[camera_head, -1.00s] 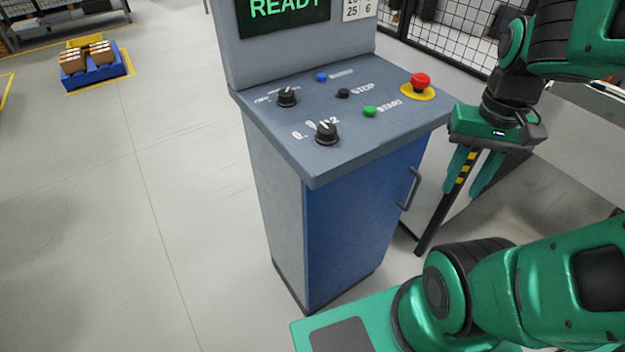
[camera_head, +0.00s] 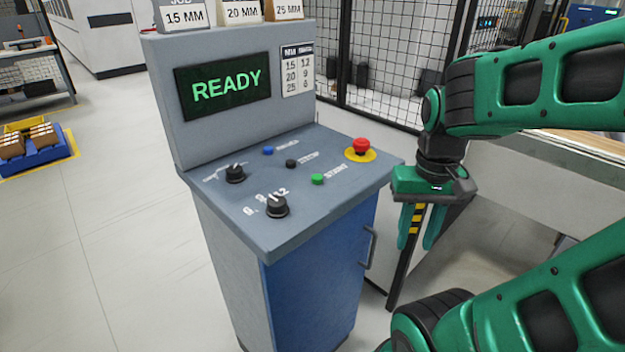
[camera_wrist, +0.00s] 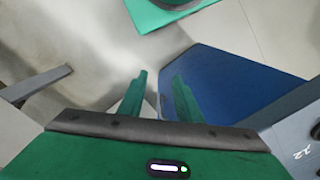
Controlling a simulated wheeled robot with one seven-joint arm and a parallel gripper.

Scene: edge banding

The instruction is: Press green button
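The green START button (camera_head: 317,179) is a small round button on the sloping top of the grey and blue control console (camera_head: 330,222). My gripper (camera_head: 418,244) hangs pointing down to the right of the console, apart from the button and lower than the panel top. In the wrist view my gripper (camera_wrist: 161,76) has its two green fingers apart with nothing between them. The console's blue side (camera_wrist: 225,80) shows beyond the fingers there. The green button is out of the wrist view.
Near the green button are a black STOP button (camera_head: 291,163), a blue button (camera_head: 268,151), a red emergency stop (camera_head: 361,148) and two black knobs (camera_head: 277,206). The screen (camera_head: 222,90) reads READY. A mesh fence (camera_head: 400,60) stands behind.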

